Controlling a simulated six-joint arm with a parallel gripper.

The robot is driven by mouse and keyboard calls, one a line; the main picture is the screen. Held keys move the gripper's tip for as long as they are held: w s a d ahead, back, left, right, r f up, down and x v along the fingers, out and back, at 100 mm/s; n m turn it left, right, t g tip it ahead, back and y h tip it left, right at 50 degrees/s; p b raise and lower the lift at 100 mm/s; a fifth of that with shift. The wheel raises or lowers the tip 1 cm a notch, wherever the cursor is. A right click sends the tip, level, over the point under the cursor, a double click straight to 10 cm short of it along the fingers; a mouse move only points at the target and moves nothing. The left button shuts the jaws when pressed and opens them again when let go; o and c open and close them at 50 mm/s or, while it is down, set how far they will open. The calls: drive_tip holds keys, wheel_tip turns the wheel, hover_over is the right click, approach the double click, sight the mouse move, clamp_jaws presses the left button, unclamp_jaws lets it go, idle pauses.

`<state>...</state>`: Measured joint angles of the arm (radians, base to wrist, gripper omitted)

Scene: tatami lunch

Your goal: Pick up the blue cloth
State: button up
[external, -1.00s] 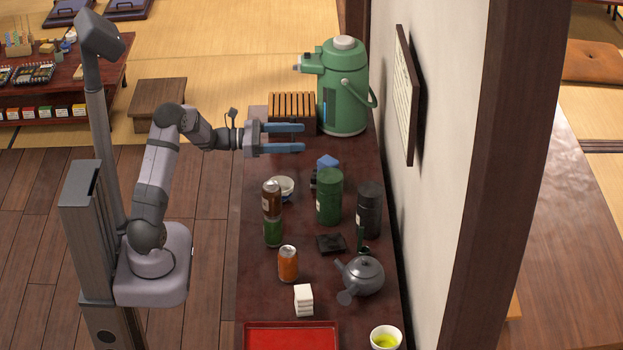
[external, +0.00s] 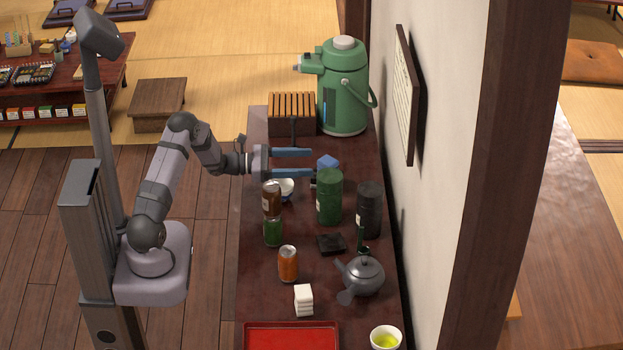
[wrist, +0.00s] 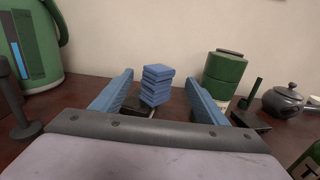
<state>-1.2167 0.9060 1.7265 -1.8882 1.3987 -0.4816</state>
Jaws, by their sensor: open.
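The blue cloth (external: 327,163) is a small folded stack on the dark counter, mostly hidden behind my gripper and the green canister in the external view. In the wrist view the blue cloth (wrist: 156,85) stands as a stack of several folded layers on a dark base, ahead of my gripper and roughly between its fingers. My gripper (external: 293,163) is open and empty, its blue fingers pointing right toward the cloth. In the wrist view my gripper (wrist: 160,95) has one finger on each side of the cloth, which lies farther off.
A green canister (external: 329,197) stands close to the cloth, with a dark canister (external: 369,209) beyond. A green air pot (external: 344,90) and a slatted wooden box (external: 291,113) stand at the back.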

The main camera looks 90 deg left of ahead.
sight(319, 161)
drive_tip(key=shift+w+a+f+p, duration=0.15)
drive_tip(key=shift+w+p, duration=0.3)
drive_tip(key=shift+w, duration=2.15)
drive_tip(key=c, duration=1.2)
drive_tip(key=shift+c, duration=0.2)
wheel_tip(319, 161, up, 10)
drive_tip(key=shift+f+b, duration=0.1)
drive_tip(key=shift+b, duration=0.2)
